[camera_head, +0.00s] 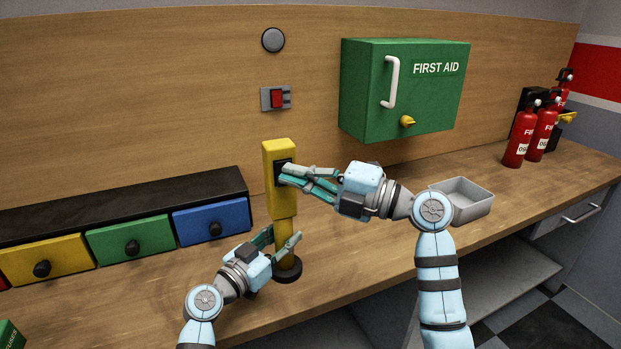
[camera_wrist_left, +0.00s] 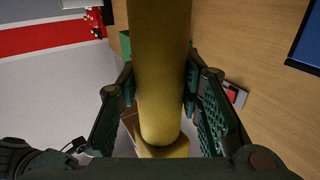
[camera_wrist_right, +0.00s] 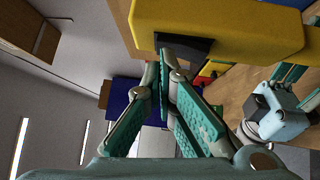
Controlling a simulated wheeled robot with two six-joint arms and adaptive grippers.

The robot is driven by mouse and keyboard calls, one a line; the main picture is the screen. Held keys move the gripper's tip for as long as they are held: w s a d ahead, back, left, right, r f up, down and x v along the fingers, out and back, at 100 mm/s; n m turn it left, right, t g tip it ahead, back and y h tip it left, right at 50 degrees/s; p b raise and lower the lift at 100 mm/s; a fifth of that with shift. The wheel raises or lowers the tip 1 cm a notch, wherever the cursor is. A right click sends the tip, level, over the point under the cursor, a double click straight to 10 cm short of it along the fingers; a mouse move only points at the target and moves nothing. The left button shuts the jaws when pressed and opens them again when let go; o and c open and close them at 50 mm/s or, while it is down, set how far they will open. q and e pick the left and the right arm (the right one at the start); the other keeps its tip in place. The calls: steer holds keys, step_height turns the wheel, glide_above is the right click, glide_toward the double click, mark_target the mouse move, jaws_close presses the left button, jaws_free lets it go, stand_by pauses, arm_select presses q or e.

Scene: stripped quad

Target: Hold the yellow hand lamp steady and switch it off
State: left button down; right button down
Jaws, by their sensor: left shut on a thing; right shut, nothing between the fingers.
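The yellow hand lamp (camera_head: 280,210) stands upright on its dark round base (camera_head: 287,271) on the wooden counter. My left gripper (camera_head: 284,240) is shut around its narrow lower handle, and the handle (camera_wrist_left: 160,70) fills the space between the fingers in the left wrist view. My right gripper (camera_head: 284,176) is shut and empty, its fingertips at the dark switch (camera_head: 279,170) on the lamp's upper body. In the right wrist view the fingertips (camera_wrist_right: 163,62) lie at the dark switch part (camera_wrist_right: 185,45); I cannot tell whether they touch it. The switch's position is hidden.
Coloured drawers (camera_head: 130,240) stand to the left of the lamp. A green first aid box (camera_head: 400,90) and a red wall switch (camera_head: 276,98) are on the back panel. A grey tray (camera_head: 470,208) and red extinguishers (camera_head: 520,140) are to the right.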

steer(key=s+d+r, duration=0.1)
steer(key=s+d, duration=0.7)
steer(key=d, duration=0.2)
steer(key=shift+s+r, duration=0.15)
arm_select(q)
steer(key=c, duration=1.1)
jaws_free()
steer(key=shift+o, duration=0.2)
